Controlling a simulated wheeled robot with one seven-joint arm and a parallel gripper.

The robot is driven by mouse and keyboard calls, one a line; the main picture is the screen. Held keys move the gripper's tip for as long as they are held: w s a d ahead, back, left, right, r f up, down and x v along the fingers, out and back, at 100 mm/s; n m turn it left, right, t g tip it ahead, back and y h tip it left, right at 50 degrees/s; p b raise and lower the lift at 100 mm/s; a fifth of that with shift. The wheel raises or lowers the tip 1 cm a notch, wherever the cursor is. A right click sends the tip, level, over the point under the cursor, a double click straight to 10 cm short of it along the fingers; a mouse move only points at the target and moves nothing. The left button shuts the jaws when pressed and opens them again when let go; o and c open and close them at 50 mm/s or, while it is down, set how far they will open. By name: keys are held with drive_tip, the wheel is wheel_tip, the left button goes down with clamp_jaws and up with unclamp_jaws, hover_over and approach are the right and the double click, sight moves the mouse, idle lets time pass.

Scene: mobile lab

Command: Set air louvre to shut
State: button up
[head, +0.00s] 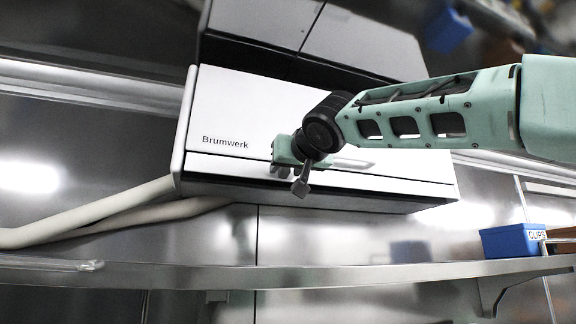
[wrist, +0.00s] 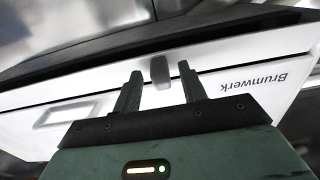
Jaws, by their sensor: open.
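The air unit marked Brumwerk (head: 245,105) is a white box on the wall in the head view. A narrow white strip, which looks like the louvre (head: 400,180), runs along its lower front edge above a dark underside. A small grey tab (head: 302,184) sticks out at that edge, and it also shows in the wrist view (wrist: 160,68). My gripper (head: 290,167) is in front of the unit's lower edge. In the wrist view my gripper (wrist: 158,80) is open, its two dark fingers on either side of the tab. I cannot tell whether they touch it. My wrist hides part of the strip.
Pale hoses (head: 110,212) run from the unit's left side. A metal shelf (head: 300,278) crosses below the unit. A blue clips box (head: 508,241) stands on its right end. A pale raised rectangle (wrist: 68,113) is on the unit's front.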

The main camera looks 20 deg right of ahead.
clamp_jaws()
drive_tip(key=shift+f+b, duration=0.35)
drive_tip(key=shift+b, duration=0.6)
drive_tip(key=b, duration=0.2)
drive_tip(key=t+b, duration=0.1)
drive_tip(key=b, duration=0.1)
drive_tip(key=shift+w+f, duration=0.15)
drive_tip(key=shift+f, duration=0.1)
drive_tip(key=shift+f+t+b, duration=0.15)
drive_tip(key=shift+t+b, duration=0.25)
drive_tip(key=shift+b, duration=0.8)
drive_tip(key=shift+w+t+b, duration=0.15)
drive_tip(key=shift+t+b, duration=0.15)
drive_tip(key=shift+b, duration=1.5)
drive_tip(key=shift+r, duration=0.2)
unclamp_jaws()
